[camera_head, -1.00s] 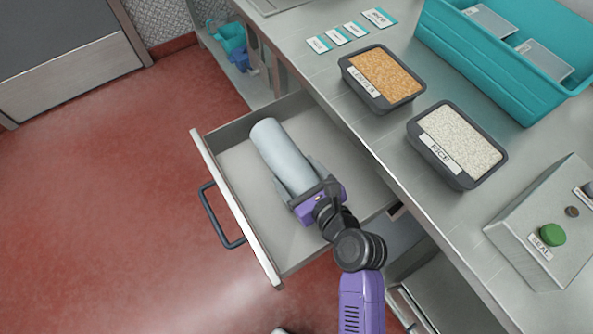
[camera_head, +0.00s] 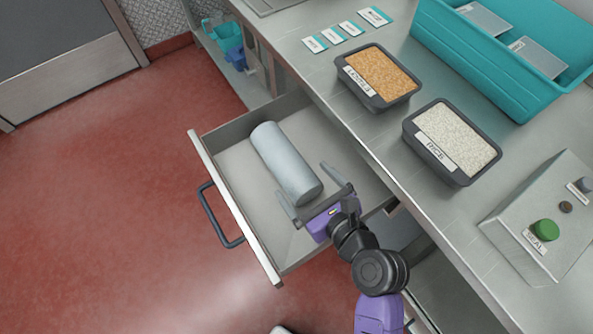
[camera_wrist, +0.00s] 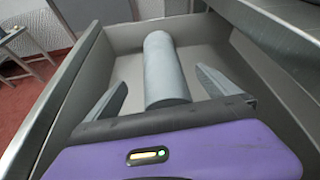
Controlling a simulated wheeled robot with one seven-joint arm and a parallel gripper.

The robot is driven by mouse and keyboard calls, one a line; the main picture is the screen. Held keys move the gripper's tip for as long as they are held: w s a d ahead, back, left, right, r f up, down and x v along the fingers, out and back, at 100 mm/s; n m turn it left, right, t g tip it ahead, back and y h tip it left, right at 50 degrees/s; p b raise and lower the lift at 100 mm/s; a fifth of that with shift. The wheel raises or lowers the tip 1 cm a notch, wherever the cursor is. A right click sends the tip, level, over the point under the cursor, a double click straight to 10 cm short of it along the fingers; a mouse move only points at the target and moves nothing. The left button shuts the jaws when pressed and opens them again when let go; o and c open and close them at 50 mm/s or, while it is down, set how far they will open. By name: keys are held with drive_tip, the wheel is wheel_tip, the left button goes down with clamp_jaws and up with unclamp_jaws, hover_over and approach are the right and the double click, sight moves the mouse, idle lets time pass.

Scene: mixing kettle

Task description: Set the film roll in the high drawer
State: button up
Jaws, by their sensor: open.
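The grey-blue film roll (camera_head: 285,162) lies on its side on the floor of the open high drawer (camera_head: 229,204). The fingers also show in the wrist view (camera_wrist: 160,86). The drawer's black handle (camera_head: 219,215) is on its outer left face.
On the steel counter right of the drawer stand a lentils tub (camera_head: 377,76), a rice tub (camera_head: 452,142), a teal bin (camera_head: 490,62) and a seal box (camera_head: 545,205). The counter edge overhangs the drawer's right side. Red floor (camera_head: 100,220) lies open to the left.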

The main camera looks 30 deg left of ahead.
drive_tip(key=v, duration=0.6)
drive_tip(key=shift+d, duration=0.15)
drive_tip(key=shift+r, duration=0.2)
